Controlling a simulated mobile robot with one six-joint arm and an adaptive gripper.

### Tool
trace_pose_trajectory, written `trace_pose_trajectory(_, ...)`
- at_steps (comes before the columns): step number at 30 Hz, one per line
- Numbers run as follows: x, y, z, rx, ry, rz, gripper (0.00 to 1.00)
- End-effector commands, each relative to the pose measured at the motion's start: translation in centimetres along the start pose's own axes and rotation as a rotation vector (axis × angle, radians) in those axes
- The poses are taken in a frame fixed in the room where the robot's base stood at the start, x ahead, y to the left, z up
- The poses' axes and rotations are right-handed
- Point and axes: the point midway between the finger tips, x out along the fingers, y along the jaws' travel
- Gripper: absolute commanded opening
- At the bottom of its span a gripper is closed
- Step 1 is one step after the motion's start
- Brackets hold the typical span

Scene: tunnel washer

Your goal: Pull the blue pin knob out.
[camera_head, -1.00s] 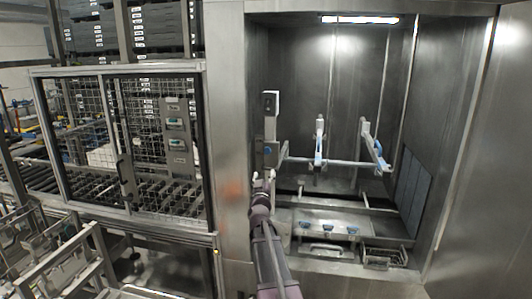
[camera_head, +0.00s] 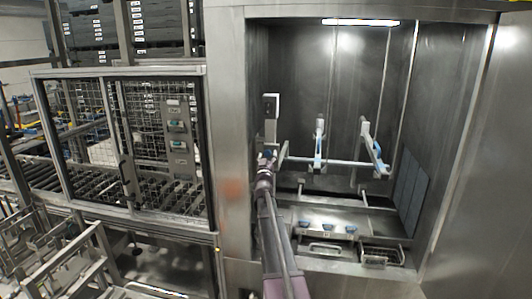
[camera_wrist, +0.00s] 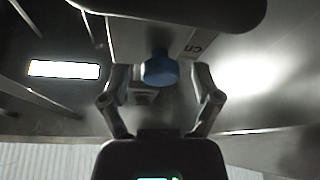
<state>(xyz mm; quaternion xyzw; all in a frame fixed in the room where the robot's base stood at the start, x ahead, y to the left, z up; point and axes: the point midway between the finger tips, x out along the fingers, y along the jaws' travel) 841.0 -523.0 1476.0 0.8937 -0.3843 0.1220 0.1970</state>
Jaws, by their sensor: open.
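The blue pin knob (camera_wrist: 160,69) is in the middle of the wrist view, on the underside edge of a grey block (camera_wrist: 150,35) with dark lettering. My gripper (camera_wrist: 160,88) is open, with one finger on each side of the knob. A gap shows between the knob and each finger, and I cannot tell whether the fingers are level with it in depth. In the head view my gripper (camera_head: 266,157) is at the left side of the washer opening, below a grey upright plate (camera_head: 270,108). There the arm hides most of the knob.
Inside the steel chamber, white arms with blue parts (camera_head: 319,141) stand on a crossbar (camera_head: 340,162) to the right. Below is a ledge with several blue pieces (camera_head: 326,227). A mesh guard door (camera_head: 155,150) is left of the opening. The upper chamber is free.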

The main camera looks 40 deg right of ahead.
Motion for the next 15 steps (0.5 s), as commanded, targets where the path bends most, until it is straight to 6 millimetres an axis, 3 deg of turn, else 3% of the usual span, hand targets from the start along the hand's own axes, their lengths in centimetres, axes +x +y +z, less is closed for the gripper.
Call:
trace_pose_trajectory(14,0.92,0.04,0.03,-0.001,0.0,0.0,0.81)
trace_pose_trajectory(15,0.92,0.05,0.03,-0.001,0.0,0.0,0.75)
